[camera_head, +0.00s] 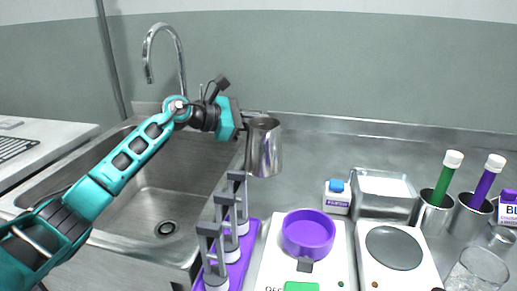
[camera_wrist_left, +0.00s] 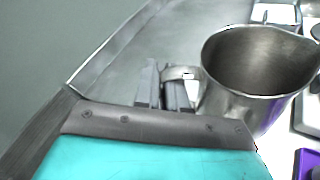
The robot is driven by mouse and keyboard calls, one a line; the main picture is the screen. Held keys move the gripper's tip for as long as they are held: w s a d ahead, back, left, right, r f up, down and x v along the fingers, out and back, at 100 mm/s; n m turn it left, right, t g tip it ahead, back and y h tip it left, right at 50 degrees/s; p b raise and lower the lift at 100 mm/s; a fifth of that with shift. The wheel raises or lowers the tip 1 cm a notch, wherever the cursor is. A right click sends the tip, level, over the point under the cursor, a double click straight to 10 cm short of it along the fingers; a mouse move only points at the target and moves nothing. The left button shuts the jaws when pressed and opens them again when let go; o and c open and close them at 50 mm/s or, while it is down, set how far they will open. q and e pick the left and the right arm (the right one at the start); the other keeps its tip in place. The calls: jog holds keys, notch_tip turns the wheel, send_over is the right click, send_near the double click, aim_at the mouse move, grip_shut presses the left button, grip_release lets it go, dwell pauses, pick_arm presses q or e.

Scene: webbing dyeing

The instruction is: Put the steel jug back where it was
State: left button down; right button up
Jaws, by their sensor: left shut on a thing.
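The steel jug (camera_head: 265,148) is upright, held in the air at the right edge of the sink, over the back of the counter. My left gripper (camera_head: 248,117) is at the jug's upper left side, shut on its handle. In the left wrist view the grey fingers (camera_wrist_left: 167,90) close on the handle, and the steel jug (camera_wrist_left: 252,78) shows its open mouth; its inside looks empty. The jug's base appears clear of the counter in the head view, though the height is hard to judge. My right gripper is not in view.
A purple rack with grey upright posts (camera_head: 242,249) stands in front of the jug. The sink (camera_head: 165,190) is left. Back counter is clear.

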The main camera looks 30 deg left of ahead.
pick_arm(q)
notch_tip(320, 180, down, 6)
jog(key=shift+r+b, duration=0.1)
jog(key=shift+b, duration=0.25)
jog(key=shift+f, duration=0.2)
jog(key=c, duration=1.2)
grip_release()
